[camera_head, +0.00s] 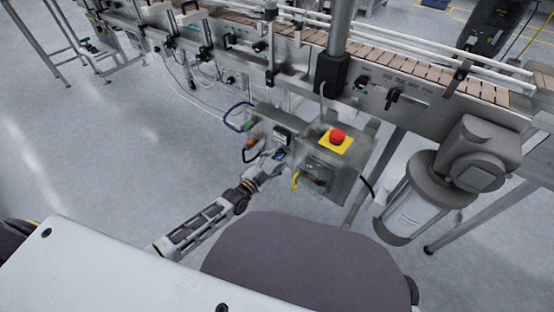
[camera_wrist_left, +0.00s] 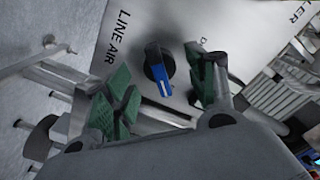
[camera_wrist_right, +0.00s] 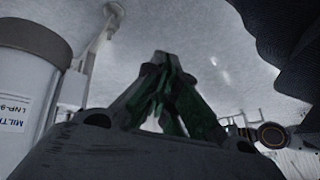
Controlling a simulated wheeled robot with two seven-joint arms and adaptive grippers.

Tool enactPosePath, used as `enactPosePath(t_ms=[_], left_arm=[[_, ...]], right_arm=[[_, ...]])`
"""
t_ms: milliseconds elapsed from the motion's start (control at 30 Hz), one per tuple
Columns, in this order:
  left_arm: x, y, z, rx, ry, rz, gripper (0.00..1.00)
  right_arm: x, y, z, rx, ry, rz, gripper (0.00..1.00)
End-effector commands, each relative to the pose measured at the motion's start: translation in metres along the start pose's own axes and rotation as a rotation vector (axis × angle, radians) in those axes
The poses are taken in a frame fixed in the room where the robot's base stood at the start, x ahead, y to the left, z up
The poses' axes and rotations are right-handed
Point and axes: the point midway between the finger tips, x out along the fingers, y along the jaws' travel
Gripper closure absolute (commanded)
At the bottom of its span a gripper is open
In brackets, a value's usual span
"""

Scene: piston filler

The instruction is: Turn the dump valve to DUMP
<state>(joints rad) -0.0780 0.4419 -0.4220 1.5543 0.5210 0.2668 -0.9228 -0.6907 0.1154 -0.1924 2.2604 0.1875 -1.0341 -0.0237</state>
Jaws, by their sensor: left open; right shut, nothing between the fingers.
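A black round knob with a blue pointer (camera_wrist_left: 158,70) sits on a grey panel (camera_wrist_left: 190,22) in the left wrist view. The panel carries the words LINE AIR, a word starting with D that is mostly hidden, and a word ending in LLER. The blue pointer points toward the lower part of the picture. My left gripper (camera_wrist_left: 163,84) is open, with one green-padded finger on each side of the knob; contact cannot be told. In the head view the left gripper (camera_head: 271,162) is at the control box. My right gripper (camera_wrist_right: 163,72) is shut and empty, away from the panel.
A red emergency button (camera_head: 337,136) on a yellow plate is right of my left gripper. Cables loop beside it. The conveyor (camera_head: 400,85) runs above and behind. Open floor (camera_head: 90,150) lies left.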

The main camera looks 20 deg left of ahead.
Motion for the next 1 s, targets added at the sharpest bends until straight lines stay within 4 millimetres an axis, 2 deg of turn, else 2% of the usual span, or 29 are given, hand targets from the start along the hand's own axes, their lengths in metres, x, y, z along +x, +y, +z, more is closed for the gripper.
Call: enactPosePath(t_ms=[300, 667, 767, 1000], left_arm=[[0.019, 0.001, 0.0, 0.0, 0.0, 0.0, 0.43], [0.021, 0.0, 0.0, 0.0, 0.0, 0.0, 0.43], [0.021, 0.0, 0.0, 0.0, 0.0, 0.0, 0.54], [0.021, 0.0, 0.0, 0.0, 0.0, 0.001, 0.84]], right_arm=[[0.016, 0.0, 0.016, 0.019, 0.013, -0.014, 1.0], [0.015, 0.001, 0.011, 0.016, 0.028, -0.013, 1.0], [0.015, 0.001, 0.011, 0.016, 0.029, -0.013, 1.0], [0.015, 0.001, 0.01, 0.015, 0.028, -0.012, 1.0]])
